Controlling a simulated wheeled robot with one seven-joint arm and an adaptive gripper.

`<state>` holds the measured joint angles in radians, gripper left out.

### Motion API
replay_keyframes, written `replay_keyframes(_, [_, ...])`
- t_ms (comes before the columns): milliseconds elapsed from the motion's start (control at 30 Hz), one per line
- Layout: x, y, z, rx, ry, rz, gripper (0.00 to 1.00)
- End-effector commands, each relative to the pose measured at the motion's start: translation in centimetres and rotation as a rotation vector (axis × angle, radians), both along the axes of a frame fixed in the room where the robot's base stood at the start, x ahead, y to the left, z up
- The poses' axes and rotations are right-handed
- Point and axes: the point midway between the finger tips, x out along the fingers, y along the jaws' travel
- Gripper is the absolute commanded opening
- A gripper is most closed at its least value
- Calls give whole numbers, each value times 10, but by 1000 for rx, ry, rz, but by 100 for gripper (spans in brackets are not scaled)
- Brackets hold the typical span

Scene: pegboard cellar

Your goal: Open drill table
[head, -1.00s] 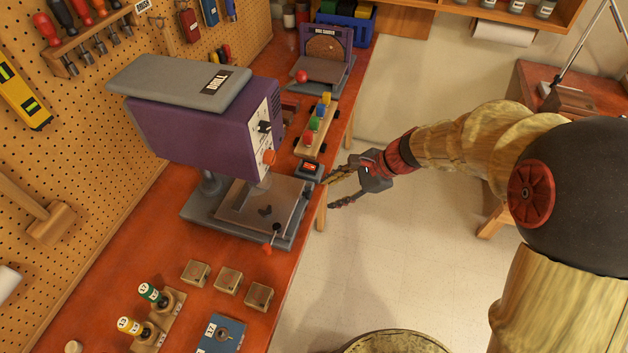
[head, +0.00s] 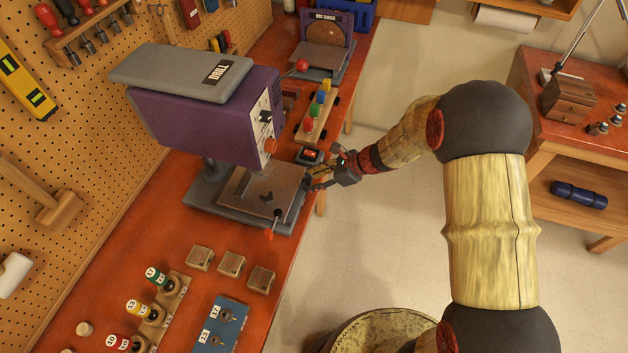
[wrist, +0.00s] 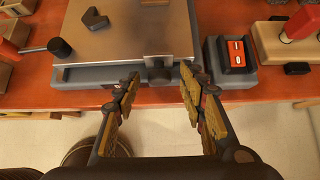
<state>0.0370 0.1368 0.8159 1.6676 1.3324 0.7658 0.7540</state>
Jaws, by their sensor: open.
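The drill press (head: 205,122) is a purple and grey machine on the orange bench. Its flat grey drill table (head: 262,190) sits low on the base, with a dark mark on top; it also shows at the top of the wrist view (wrist: 130,35). A small grey handle block (wrist: 158,66) stands at the table's near edge. My gripper (head: 312,181) is at the table's right side in the head view. In the wrist view its open fingers (wrist: 160,84) lie either side of the handle block, slightly short of it. I cannot tell whether they touch it.
A switch box with a red rocker (wrist: 236,55) sits close right of my fingers. A dark lever knob (wrist: 60,47) is at the table's left. Wooden blocks (head: 231,263) and a blue holder (head: 219,325) stand on the near bench. The floor (head: 380,230) beside the bench is clear.

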Motion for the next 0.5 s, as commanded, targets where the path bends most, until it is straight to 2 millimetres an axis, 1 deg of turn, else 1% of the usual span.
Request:
replay_keyframes(300, [1, 2, -2, 0, -1, 1, 41])
replay_keyframes(500, [1, 2, -2, -1, 0, 1, 30])
